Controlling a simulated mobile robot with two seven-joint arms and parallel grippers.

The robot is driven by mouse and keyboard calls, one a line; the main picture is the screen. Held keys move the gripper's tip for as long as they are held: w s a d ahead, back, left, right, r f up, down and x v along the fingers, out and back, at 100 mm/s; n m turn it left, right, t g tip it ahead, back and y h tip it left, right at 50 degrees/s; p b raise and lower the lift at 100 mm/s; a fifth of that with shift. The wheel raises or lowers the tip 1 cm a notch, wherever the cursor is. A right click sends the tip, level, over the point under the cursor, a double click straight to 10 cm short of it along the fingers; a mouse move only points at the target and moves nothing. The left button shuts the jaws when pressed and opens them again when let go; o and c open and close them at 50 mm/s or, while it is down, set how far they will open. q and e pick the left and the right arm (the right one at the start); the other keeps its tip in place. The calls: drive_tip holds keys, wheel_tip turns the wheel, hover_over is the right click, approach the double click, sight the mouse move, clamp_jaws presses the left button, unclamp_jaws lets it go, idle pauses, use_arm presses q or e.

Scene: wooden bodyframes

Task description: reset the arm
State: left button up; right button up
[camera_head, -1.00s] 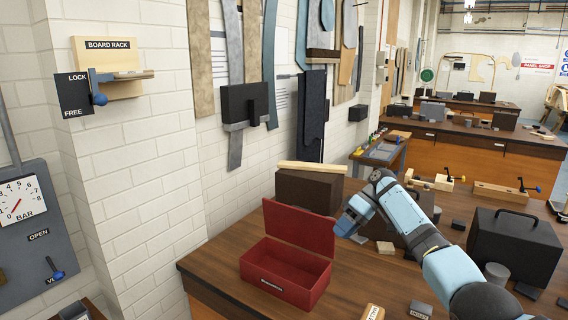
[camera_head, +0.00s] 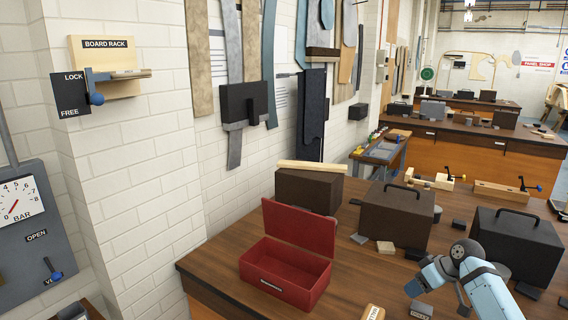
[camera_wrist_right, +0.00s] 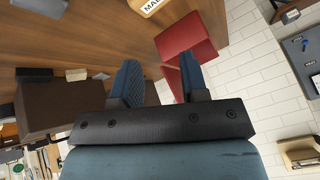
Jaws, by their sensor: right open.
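My right arm comes in at the lower right of the head view, bent over the right part of the workbench (camera_head: 222,252). The right gripper (camera_head: 412,291) shows only small at the arm's end there. In the right wrist view the right gripper (camera_wrist_right: 160,85) has its two blue fingers apart with nothing between them. It is above the bench, to the right of the open red box (camera_head: 290,285) in the head view. The red box also shows beyond the fingers in the wrist view (camera_wrist_right: 185,38). My left gripper is not in view.
Dark cases (camera_head: 397,215) and a black handled case (camera_head: 515,245) stand on the bench, with small blocks around them. A labelled wooden block (camera_head: 373,312) lies near the front. A brown box (camera_head: 308,190) carries a wooden strip. The board rack (camera_head: 108,68) is on the wall.

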drive_tip(key=w+d+r+m+t+h, duration=0.4)
drive_tip(key=w+d+r+t+h, duration=0.45)
drive_tip(key=w+r+t, duration=0.45)
drive_tip(key=s+a+f+g+y, duration=0.1)
drive_tip(key=s+a+f, duration=0.4)
drive_tip(key=s+f, duration=0.3)
drive_tip(key=s+a+f+n+y, duration=0.15)
drive_tip(key=s+a+f, duration=0.25)
drive_tip(key=s+f, duration=0.45)
drive_tip(key=s+a+f+g+y, duration=0.1)
drive_tip(key=s+a+f+y, duration=0.1)
drive_tip(key=s+a+f, duration=0.45)
drive_tip(key=s+a+f+g, duration=0.1)
drive_tip(key=s+a+f, duration=0.3)
drive_tip(key=s, duration=1)
drive_tip(key=s+a+f+m+g+y, duration=0.1)
drive_tip(key=s+a+f, duration=0.3)
drive_tip(key=s, duration=1)
drive_tip(key=shift+f+g, duration=0.8)
